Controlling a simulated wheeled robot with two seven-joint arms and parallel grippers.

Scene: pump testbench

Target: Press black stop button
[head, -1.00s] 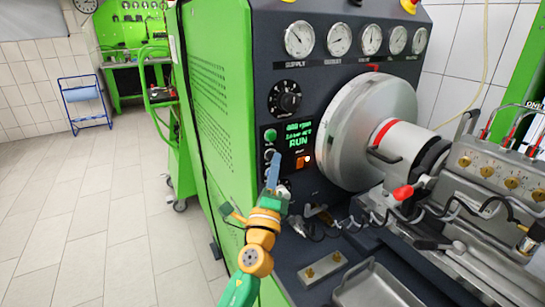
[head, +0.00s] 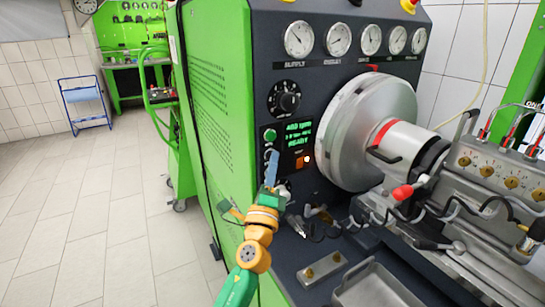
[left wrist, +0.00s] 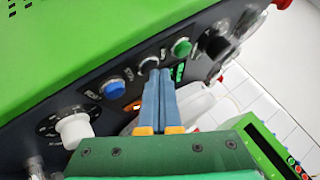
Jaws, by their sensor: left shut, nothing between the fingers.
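The black stop button (left wrist: 149,66), with a silver ring, sits on the dark control panel between a green button (left wrist: 181,47) and a blue button (left wrist: 114,88) in the left wrist view. My left gripper (left wrist: 160,82) is shut and empty. Its blue-grey fingertips are right at the lower edge of the stop button; whether they touch it I cannot tell. In the head view my left gripper (head: 271,153) points up at the panel just below the green button (head: 270,135) and covers most of the stop button. My right gripper is not in view.
The panel display (head: 298,133) reads READY, with a lit orange switch (head: 305,161) below it. A large silver drum (head: 367,130) stands to the right of my gripper. A white knob (left wrist: 75,130) sits further along the panel. The tiled floor at left is open.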

